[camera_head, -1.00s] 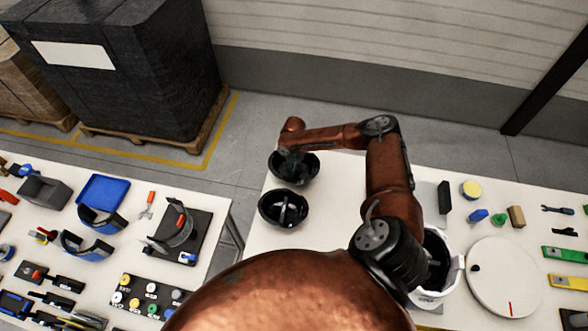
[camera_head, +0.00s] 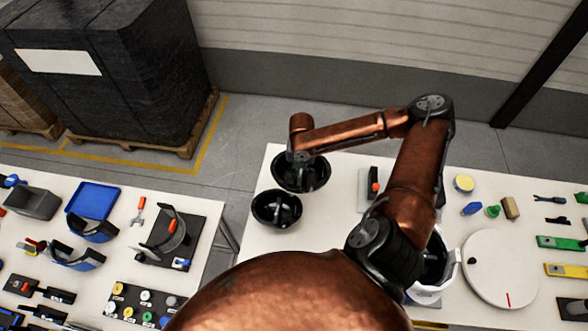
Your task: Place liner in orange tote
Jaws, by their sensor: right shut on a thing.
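My right gripper (camera_head: 299,172) is shut on a black bowl-shaped liner (camera_head: 319,174), pointing down into it; its fingertips are partly hidden in the dark interior. The liner is over the left end of the right table and appears slightly above the surface. A second black liner (camera_head: 268,208) sits on the table just in front of it, with a grey piece across its inside. No orange tote shows in this view. My left gripper is not in view.
A white helmet shell (camera_head: 448,270) and a round white disc (camera_head: 499,268) are on the right table (camera_head: 262,238), with small coloured parts beyond. Black-wrapped pallet goods (camera_head: 130,100) stand behind.

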